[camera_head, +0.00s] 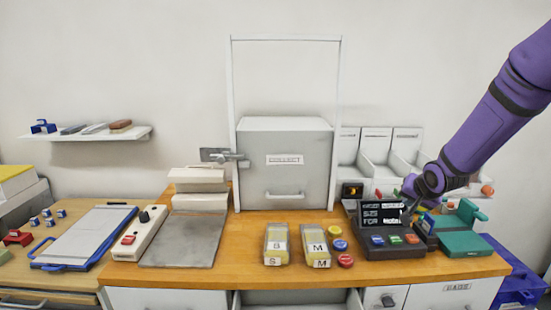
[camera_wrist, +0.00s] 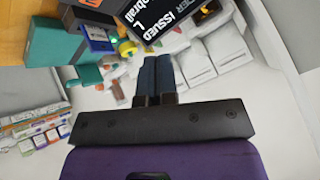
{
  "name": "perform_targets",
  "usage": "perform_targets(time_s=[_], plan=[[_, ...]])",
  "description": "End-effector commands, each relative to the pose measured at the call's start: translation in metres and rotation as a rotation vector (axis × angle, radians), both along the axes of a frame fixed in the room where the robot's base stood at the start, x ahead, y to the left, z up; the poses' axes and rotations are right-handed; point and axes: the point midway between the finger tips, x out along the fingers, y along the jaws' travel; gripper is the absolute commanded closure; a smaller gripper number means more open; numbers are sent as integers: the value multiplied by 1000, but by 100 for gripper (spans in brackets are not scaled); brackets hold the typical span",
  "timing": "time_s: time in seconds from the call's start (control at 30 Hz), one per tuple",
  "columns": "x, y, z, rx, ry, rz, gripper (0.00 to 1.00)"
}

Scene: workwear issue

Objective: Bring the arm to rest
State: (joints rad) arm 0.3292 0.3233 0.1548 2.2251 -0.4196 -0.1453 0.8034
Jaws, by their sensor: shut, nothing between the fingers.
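My purple arm (camera_head: 490,115) reaches in from the upper right in the head view. My gripper (camera_wrist: 156,62) shows in the wrist view with its two dark fingers together and nothing between them. In the head view its end is beside and partly behind the black terminal (camera_head: 388,245), at the right of the counter; whether it touches the terminal I cannot tell.
A teal device (camera_head: 465,240) stands right of the terminal. Dispenser bins (camera_head: 375,150) stand behind. A grey hatch marked COLLECT (camera_head: 285,175) is at the back centre. Yellow S (camera_head: 277,243) and M (camera_head: 315,245) packs lie in front. A blue crate (camera_head: 520,285) is at the lower right.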

Motion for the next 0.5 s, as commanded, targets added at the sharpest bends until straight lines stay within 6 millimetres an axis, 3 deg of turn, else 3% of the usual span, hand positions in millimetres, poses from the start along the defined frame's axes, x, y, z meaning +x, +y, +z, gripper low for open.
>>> perform_targets(time_s=[0.03,0.2,0.5], plan=[[-10,4,19,-33,4,12,100],[-47,15,65,-127,47,45,100],[-128,38,130,-240,125,119,100]])
